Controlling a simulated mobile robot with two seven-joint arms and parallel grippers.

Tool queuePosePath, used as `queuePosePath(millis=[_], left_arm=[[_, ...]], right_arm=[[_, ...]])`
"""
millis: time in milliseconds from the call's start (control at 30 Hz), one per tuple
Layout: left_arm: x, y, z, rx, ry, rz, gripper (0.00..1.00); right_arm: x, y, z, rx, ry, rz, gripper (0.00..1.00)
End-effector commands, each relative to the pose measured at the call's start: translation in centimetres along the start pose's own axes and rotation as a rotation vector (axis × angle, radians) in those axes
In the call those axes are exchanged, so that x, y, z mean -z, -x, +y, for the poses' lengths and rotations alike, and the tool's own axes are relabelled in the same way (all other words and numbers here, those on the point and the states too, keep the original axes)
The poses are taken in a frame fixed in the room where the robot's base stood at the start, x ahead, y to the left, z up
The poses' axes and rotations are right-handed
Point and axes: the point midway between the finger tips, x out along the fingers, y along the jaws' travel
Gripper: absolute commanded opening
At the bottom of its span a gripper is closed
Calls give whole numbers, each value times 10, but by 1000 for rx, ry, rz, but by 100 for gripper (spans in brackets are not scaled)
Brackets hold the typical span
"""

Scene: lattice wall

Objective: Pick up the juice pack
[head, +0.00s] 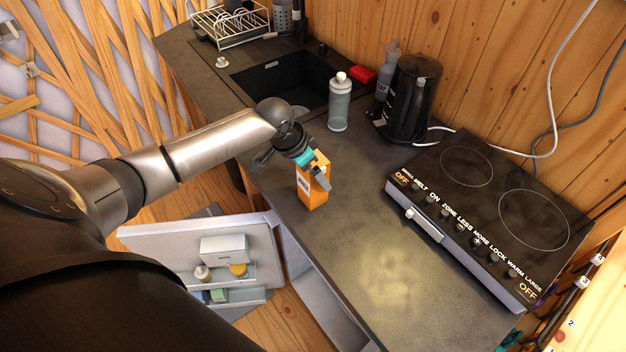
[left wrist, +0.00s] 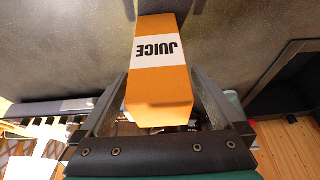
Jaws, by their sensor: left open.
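The juice pack (head: 313,192) is an orange carton with a white label, standing upright on the dark counter. My left gripper (head: 316,171) reaches it from the left and is open, with its fingers around the pack's upper part. In the left wrist view the juice pack (left wrist: 162,80) lies between the two fingers of the left gripper (left wrist: 163,12), its label reading JUICE upside down. Whether the fingers touch it cannot be told. The pack's far side is hidden. My right gripper is not seen.
A cooktop (head: 490,205) is to the right. An open cabinet door (head: 190,243) is below left. The front counter is clear.

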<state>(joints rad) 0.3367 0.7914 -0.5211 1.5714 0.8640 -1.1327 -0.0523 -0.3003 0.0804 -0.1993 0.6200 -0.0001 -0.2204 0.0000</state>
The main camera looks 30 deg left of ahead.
Motion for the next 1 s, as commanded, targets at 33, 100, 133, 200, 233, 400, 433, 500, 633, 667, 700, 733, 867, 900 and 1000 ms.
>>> queuePosePath(millis=[33, 100, 133, 200, 233, 400, 433, 500, 633, 667, 700, 733, 867, 900, 1000], left_arm=[[0, 0, 0, 1, -1, 1, 100], [0, 0, 0, 1, -1, 1, 100], [0, 0, 0, 1, -1, 1, 100], [1, 0, 0, 1, -1, 1, 98], [1, 0, 0, 1, -1, 1, 94], [1, 0, 0, 1, -1, 1, 75], [1, 0, 0, 1, -1, 1, 72], [1, 0, 0, 1, -1, 1, 64], [1, 0, 0, 1, 0, 1, 49], [1, 0, 0, 1, -1, 1, 46], [1, 0, 0, 1, 0, 1, 42], [1, 0, 0, 1, 0, 1, 38], [1, 0, 0, 1, 0, 1, 24], [1, 0, 0, 1, 0, 1, 19], [1, 0, 0, 1, 0, 1, 8]], right_arm=[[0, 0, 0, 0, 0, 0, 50], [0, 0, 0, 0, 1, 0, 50], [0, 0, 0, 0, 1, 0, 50], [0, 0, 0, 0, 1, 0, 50], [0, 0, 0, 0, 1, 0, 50], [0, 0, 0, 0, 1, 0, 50], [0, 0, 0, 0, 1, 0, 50], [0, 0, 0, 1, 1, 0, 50], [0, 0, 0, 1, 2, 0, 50], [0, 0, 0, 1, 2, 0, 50], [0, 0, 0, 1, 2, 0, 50], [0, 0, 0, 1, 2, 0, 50], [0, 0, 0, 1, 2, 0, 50], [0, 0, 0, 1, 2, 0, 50], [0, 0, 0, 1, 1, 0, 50]])
